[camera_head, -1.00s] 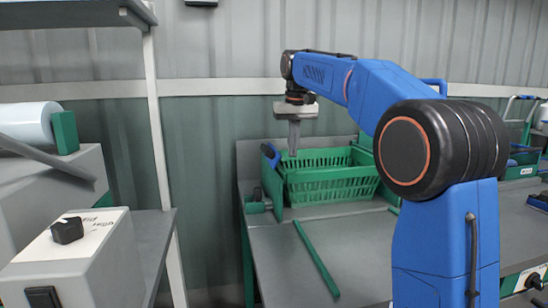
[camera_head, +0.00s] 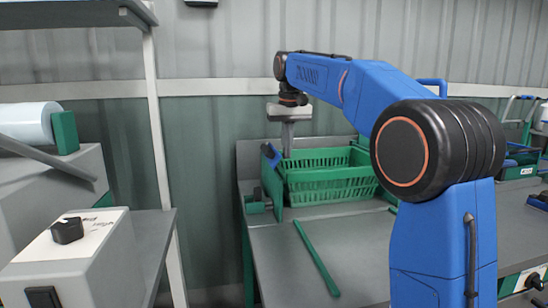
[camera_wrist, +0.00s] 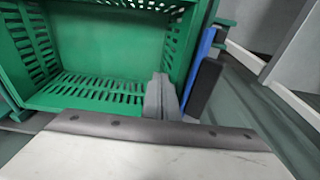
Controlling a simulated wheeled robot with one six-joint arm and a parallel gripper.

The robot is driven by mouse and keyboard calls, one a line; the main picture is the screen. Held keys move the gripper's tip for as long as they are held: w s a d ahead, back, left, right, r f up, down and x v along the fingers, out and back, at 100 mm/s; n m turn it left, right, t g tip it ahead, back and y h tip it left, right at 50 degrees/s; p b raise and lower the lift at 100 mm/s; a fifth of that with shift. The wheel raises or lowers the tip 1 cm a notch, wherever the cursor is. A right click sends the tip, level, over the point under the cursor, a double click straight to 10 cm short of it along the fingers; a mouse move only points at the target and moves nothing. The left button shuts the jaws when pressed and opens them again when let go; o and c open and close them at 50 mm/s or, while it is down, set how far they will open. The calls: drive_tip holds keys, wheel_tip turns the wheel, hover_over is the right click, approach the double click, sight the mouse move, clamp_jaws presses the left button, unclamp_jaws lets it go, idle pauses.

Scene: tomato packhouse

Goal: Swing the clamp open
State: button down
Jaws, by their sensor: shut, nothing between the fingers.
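The clamp shows as a blue lever (camera_head: 270,154) at the left end of the green crate, by an upright green plate (camera_head: 273,183). In the wrist view the blue lever (camera_wrist: 199,58) runs along the crate's right wall, with a black block (camera_wrist: 204,88) beside it. My gripper (camera_head: 287,153) points down over the crate's left end, just right of the lever. In the wrist view my gripper's grey fingers (camera_wrist: 160,84) are together and empty, inside the wall, with a small gap to the lever. Its contact with the wall cannot be told.
The green crate (camera_head: 330,184) stands on the grey bench (camera_head: 365,250) against the back wall and looks empty. A green bar (camera_head: 316,258) lies on the bench in front. A grey control box (camera_head: 85,262) with a black knob stands at the left.

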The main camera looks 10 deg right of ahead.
sight(268, 148)
drive_tip(key=shift+a, duration=3.05)
drive_tip(key=shift+w+d+r, duration=0.1)
drive_tip(key=shift+r, duration=1.5)
wheel_tip(268, 148, up, 2)
drive_tip(key=shift+r, duration=0.25)
drive_tip(key=shift+d+r, duration=0.4)
drive_tip(key=shift+r, duration=0.45)
drive_tip(key=shift+d+r, duration=0.35)
drive_tip(key=shift+r, duration=0.5)
drive_tip(key=shift+d, duration=0.1)
